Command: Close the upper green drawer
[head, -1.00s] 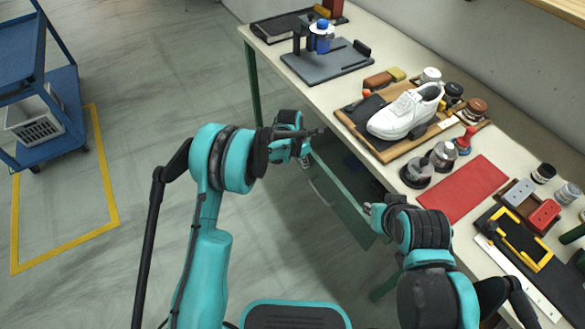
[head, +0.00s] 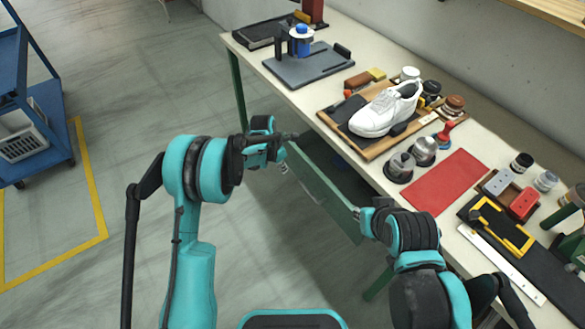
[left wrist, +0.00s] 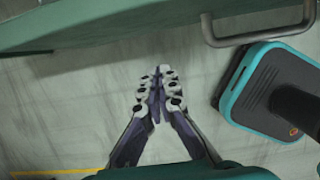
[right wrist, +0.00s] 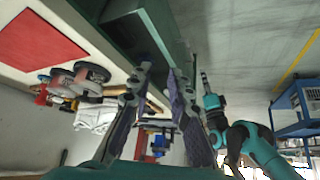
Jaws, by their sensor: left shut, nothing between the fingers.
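The upper green drawer (head: 322,192) sticks out from under the workbench's front edge, partly open, with a narrow strip of its dark inside showing. My left gripper (head: 290,137) is shut and empty by the drawer's far front corner. In the left wrist view the green drawer front (left wrist: 150,22) runs across the top, apart from the shut fingertips (left wrist: 157,72), with its metal handle (left wrist: 265,38) at the upper right. My right gripper (head: 360,212) is at the near front corner. In the right wrist view its fingers (right wrist: 160,72) are apart near the green drawer; contact is unclear.
The workbench (head: 290,92) carries a white shoe (head: 385,108) on a wooden board, metal pots (head: 400,166), a red mat (head: 447,182) and tools. A blue cart (head: 48,130) stands at the left. The floor between is clear.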

